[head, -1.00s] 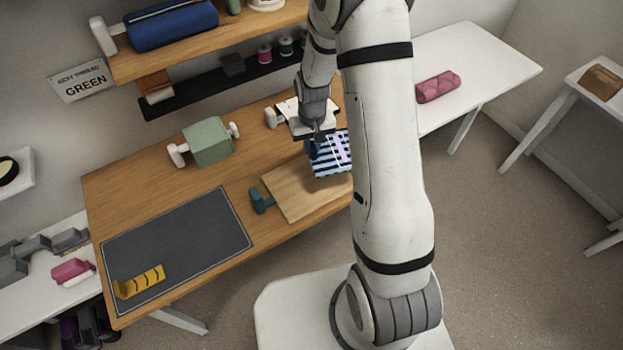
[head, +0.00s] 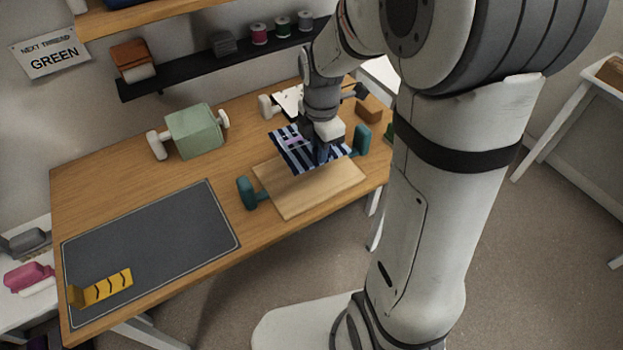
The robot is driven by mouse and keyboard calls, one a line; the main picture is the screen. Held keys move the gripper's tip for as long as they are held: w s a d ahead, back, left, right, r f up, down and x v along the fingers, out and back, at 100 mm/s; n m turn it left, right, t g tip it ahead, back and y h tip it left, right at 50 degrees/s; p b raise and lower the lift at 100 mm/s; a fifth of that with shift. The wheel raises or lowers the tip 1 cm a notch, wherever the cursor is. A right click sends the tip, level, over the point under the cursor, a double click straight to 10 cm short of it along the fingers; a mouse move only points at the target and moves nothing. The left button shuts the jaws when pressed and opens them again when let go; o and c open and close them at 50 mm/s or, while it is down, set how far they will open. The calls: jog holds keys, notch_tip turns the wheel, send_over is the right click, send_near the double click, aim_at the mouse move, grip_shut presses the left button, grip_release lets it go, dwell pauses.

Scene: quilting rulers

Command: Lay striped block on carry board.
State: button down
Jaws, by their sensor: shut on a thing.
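The striped block (head: 291,152), a dark blue and white striped piece with a lilac patch, is held by my gripper (head: 318,158) in the head view. My gripper is shut on it from above, near its right part, and hides some of it. The carry board (head: 318,194) is a pale wooden board with a teal handle at its left and another at its right. The block is over the board's back part. I cannot tell whether it touches the board.
A dark cutting mat (head: 150,250) with a yellow ruler piece (head: 105,288) covers the table's left part. A green box (head: 194,131) with white knobs stands behind. A brown block (head: 369,109) is at the back right. A black shelf with thread spools (head: 259,35) hangs above.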

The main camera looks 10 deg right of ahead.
jog(key=shift+s+f, duration=0.15)
jog(key=shift+f, duration=0.2)
notch_tip(320, 180, down, 9)
jog(key=shift+f, duration=0.15)
jog(key=shift+f, duration=0.1)
jog(key=shift+f+b, duration=0.15)
jog(key=shift+b, duration=0.25)
jog(key=c, duration=1.4)
grip_release()
